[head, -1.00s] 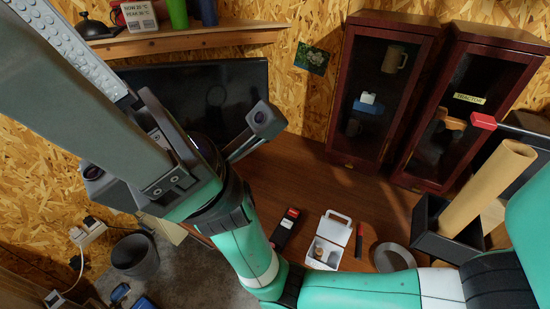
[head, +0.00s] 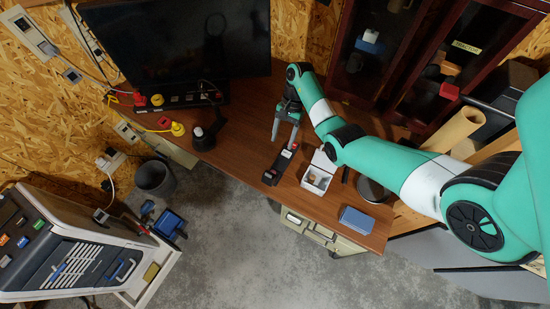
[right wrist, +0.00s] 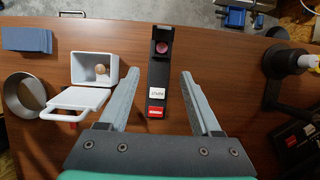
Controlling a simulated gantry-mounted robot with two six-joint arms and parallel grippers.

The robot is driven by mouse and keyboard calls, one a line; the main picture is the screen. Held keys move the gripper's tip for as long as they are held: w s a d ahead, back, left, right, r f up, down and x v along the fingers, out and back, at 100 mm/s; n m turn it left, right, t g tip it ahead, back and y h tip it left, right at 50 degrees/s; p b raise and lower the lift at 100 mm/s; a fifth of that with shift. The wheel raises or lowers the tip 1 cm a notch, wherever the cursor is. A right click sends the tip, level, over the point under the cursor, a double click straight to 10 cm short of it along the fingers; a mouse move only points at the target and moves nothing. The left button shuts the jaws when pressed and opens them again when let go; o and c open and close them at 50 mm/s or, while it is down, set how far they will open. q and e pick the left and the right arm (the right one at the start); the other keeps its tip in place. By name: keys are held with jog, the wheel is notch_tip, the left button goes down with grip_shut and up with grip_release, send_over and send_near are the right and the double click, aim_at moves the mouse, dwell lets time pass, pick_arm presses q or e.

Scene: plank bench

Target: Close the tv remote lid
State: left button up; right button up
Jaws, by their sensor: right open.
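The tv remote (head: 279,165) is a long black object lying on the brown plank bench. In the right wrist view the remote (right wrist: 159,72) has a white label and a red patch at its near end, and a dark recess with a round pinkish part at its far end. I cannot clearly make out its lid. My right gripper (head: 284,144) is open and empty, pointing down toward the remote. In the right wrist view its fingers (right wrist: 162,75) show on either side of the remote, apart from it. My left gripper is out of view.
A white box (head: 317,180) with its lid open stands right of the remote in the head view. A grey ring-shaped tin (head: 373,190) and a blue block (head: 356,221) are farther right. A black lamp-like item (head: 203,138) stands to the left. Bench between is clear.

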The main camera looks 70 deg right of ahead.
aim_at(269, 177)
jog(key=b+x, duration=0.4)
jog(key=x, duration=0.7)
jog(key=shift+f, duration=0.35)
grip_shut()
dwell(0.6)
grip_release()
dwell(0.3)
jog(key=shift+r, duration=0.1)
